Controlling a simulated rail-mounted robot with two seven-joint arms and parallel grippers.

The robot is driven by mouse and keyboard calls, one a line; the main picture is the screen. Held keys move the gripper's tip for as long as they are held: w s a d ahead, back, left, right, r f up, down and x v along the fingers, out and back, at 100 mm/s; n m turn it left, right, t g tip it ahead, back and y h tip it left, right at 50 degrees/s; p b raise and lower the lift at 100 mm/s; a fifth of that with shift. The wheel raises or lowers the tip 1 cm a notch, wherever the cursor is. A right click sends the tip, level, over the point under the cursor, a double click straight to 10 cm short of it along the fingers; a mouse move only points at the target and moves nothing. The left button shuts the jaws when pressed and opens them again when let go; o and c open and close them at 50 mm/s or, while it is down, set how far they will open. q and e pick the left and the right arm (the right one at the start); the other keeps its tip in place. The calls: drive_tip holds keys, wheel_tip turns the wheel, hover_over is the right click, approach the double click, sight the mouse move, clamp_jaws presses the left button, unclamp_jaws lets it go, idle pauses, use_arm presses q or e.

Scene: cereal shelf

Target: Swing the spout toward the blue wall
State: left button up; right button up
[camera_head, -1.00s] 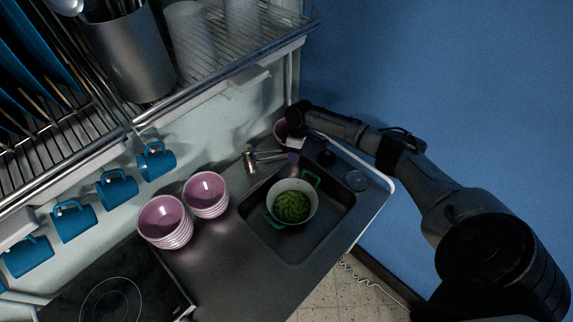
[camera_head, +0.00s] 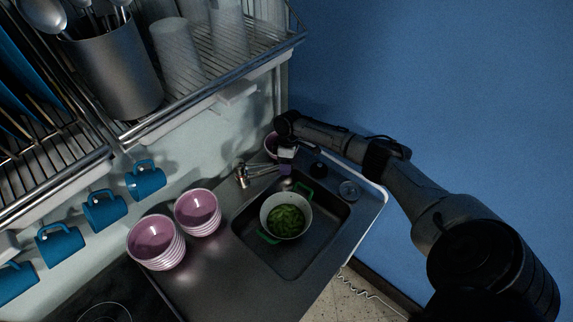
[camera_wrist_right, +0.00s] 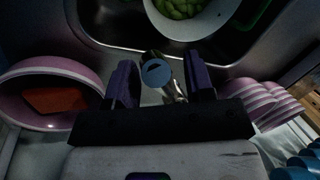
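The metal faucet (camera_head: 241,177) stands at the back edge of the sink (camera_head: 318,248). Its spout (camera_head: 264,170) points right, toward my right gripper and the blue wall (camera_head: 450,90). My right gripper (camera_head: 286,168) is at the spout's outer end, partly hidden by its own wrist. In the right wrist view my right gripper (camera_wrist_right: 161,80) has its purple fingers spread apart. The round metal end of the faucet (camera_wrist_right: 156,73) shows in the gap between them. Whether a finger touches it, I cannot tell. My left gripper is not in view.
A white pot (camera_head: 265,212) with green handles and green contents sits in the sink. Pink bowl stacks (camera_head: 155,243) (camera_head: 198,212) stand to the left. Another pink bowl (camera_head: 271,144) is behind my right gripper. Blue mugs (camera_head: 146,181) hang under the dish rack (camera_head: 205,105).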

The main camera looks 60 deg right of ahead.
drive_tip(key=b+v, duration=0.1)
drive_tip(key=v, duration=1.3)
idle(0.6)
